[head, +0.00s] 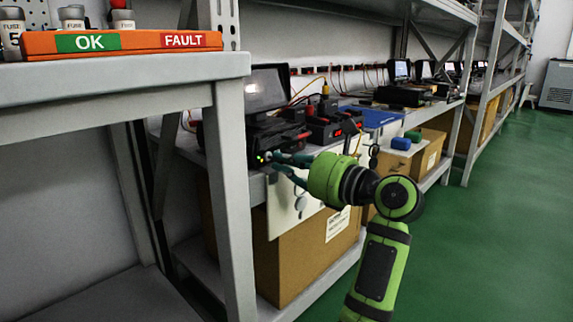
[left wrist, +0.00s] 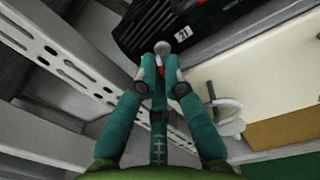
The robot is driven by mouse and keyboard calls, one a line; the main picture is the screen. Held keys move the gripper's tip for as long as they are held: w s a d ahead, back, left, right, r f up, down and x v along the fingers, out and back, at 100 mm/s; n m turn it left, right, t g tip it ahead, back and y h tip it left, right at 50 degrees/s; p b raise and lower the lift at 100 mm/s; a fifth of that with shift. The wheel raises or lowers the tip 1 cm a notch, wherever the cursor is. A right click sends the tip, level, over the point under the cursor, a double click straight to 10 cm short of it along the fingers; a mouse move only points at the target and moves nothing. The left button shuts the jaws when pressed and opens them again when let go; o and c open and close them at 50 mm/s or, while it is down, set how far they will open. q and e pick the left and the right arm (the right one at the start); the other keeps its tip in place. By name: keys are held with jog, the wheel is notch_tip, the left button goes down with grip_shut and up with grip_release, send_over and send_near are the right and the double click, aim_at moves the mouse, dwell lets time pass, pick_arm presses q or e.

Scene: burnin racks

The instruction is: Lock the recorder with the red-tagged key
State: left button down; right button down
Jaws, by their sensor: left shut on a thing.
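The recorder (head: 228,142) is a black box with a screen (head: 266,88) on the grey shelf, with green lights on its front. My left gripper (head: 277,160) is at the recorder's front face. In the left wrist view its teal fingers (left wrist: 160,75) are closed on a small red piece, the red-tagged key (left wrist: 160,67), mostly hidden between the fingertips. A round silver part (left wrist: 162,47) lies just beyond the tips, against the recorder (left wrist: 150,22) beside a "21" label. I cannot tell whether the key is inside a lock. My right gripper is not in view.
A grey rack post (head: 228,190) stands close left of the gripper. A pale panel (head: 285,222) with hooks hangs below the shelf edge, before a cardboard box (head: 285,270). An OK/FAULT tray (head: 125,42) is on the near shelf. Green floor (head: 480,230) is clear at right.

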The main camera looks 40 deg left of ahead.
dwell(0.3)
pick_arm(q)
jog(key=c, duration=1.6)
grip_release()
jog(key=shift+r, duration=0.2)
notch_tip(320, 180, up, 10)
jog(key=shift+f, duration=0.2)
